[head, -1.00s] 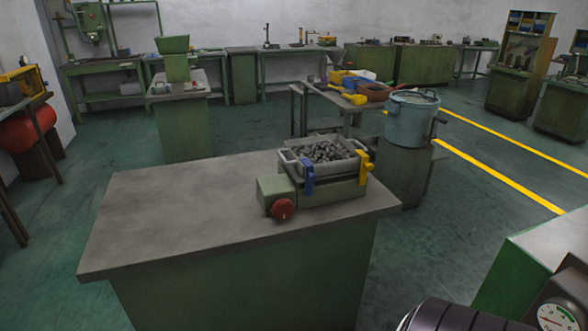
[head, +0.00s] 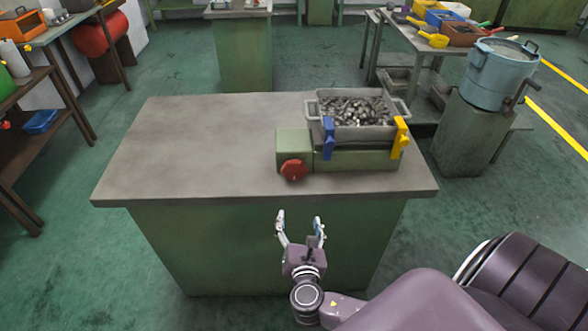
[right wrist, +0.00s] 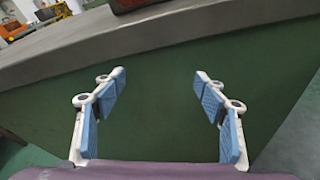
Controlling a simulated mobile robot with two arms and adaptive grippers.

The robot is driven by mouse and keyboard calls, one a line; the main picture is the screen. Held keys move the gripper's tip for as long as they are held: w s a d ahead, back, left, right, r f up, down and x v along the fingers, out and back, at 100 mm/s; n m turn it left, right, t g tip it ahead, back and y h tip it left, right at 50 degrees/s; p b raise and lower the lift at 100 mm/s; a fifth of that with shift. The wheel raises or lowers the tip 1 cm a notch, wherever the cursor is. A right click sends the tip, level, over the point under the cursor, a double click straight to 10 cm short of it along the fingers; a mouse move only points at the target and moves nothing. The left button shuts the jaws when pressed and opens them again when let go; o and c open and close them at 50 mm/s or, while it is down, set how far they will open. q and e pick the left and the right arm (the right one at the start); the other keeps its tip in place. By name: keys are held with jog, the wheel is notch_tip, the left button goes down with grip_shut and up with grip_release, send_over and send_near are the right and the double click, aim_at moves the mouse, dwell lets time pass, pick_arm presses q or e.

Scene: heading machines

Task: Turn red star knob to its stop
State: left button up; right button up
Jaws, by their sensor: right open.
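The red star knob (head: 293,170) sits on the front of a green box at the left end of the machine (head: 358,160) on the grey-topped bench. My right gripper (head: 299,217) is open and empty. In the head view it shows below the knob, in front of the bench's green front panel, apart from the knob. In the right wrist view my open fingers (right wrist: 160,85) point toward the bench front, and the tabletop edge crosses above them. A reddish part at the top edge of that view is too cropped to name. My left gripper is not in view.
The bench top (head: 190,150) is clear left of the machine. A tray of metal pieces (head: 355,108) sits on the machine, with a blue clamp (head: 328,138) and a yellow clamp (head: 400,137). A blue-grey pot (head: 500,75) stands on a green stand to the right.

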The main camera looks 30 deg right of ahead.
jog(key=n+t, duration=0.1)
jog(key=t, duration=0.1)
send_near(295, 172)
notch_tip(295, 172, down, 3)
jog(key=w, duration=0.2)
notch_tip(295, 172, up, 2)
jog(key=h, duration=0.1)
jog(key=shift+n+t, duration=0.3)
jog(key=shift+n, duration=0.1)
jog(key=x, duration=0.3)
jog(key=p+x, duration=0.1)
jog(key=x, duration=0.2)
jog(key=shift+w+d+r, duration=0.15)
jog(key=shift+d, duration=0.25)
jog(key=shift+w+d+p, duration=0.2)
jog(key=shift+w+p, duration=0.1)
jog(key=shift+w, duration=0.05)
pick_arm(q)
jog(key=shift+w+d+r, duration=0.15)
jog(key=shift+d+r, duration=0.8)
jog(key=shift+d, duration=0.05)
pick_arm(e)
jog(key=c, duration=1.2)
jog(key=shift+o, duration=0.2)
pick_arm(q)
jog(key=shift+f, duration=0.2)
pick_arm(e)
jog(key=shift+m, duration=0.3)
